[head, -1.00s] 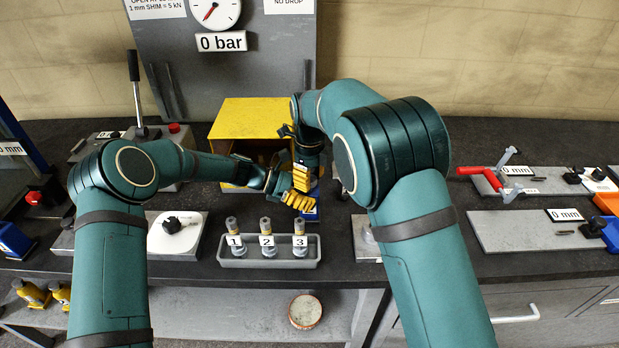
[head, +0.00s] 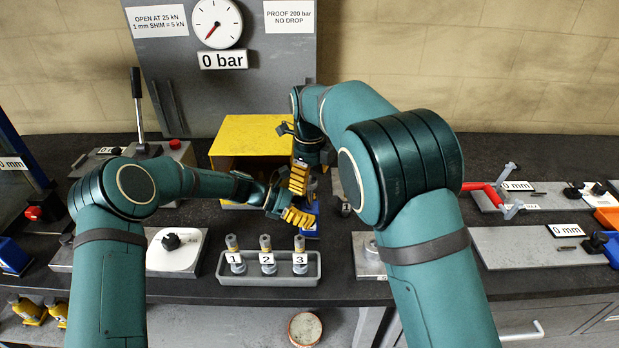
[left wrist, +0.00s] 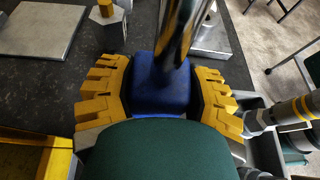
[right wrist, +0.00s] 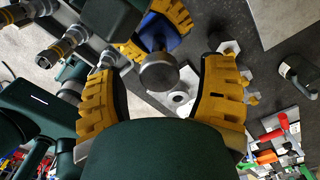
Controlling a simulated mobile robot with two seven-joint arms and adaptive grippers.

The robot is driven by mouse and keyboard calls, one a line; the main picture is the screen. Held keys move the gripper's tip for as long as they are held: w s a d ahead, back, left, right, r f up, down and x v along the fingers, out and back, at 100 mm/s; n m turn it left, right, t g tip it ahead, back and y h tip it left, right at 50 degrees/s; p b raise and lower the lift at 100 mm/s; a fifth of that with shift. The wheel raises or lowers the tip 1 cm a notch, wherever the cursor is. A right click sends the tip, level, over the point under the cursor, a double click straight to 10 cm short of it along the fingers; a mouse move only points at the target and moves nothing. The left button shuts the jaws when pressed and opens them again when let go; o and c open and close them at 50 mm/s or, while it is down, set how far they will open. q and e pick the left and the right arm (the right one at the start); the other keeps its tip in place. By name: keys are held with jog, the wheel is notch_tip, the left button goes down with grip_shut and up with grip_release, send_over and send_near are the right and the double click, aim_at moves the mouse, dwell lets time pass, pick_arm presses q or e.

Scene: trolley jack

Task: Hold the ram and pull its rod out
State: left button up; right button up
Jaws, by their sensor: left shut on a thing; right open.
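The ram has a blue body (left wrist: 160,88) and a shiny metal rod (left wrist: 175,35). My left gripper (head: 297,217) is shut on the blue body, with yellow fingers on both sides of it in the left wrist view. In the head view part of the blue body (head: 312,222) shows beside the fingers, above the bench. My right gripper (head: 299,179) is open just above the left one. In the right wrist view the rod's round grey end (right wrist: 158,72) lies between its spread fingers, with a gap on the right side. The head view mostly hides the rod.
A yellow stand (head: 250,132) is close behind the grippers. A grey tray (head: 270,277) with several numbered cylinders stands in front. The gauge sign (head: 222,60) reads 0 bar. A plate with a red-handled clamp (head: 485,192) lies to the right.

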aim_at(310, 180)
pick_arm(q)
jog(key=shift+f, duration=0.1)
pick_arm(e)
notch_tip(310, 180, up, 12)
dwell(0.4)
pick_arm(q)
jog(key=o, duration=1.4)
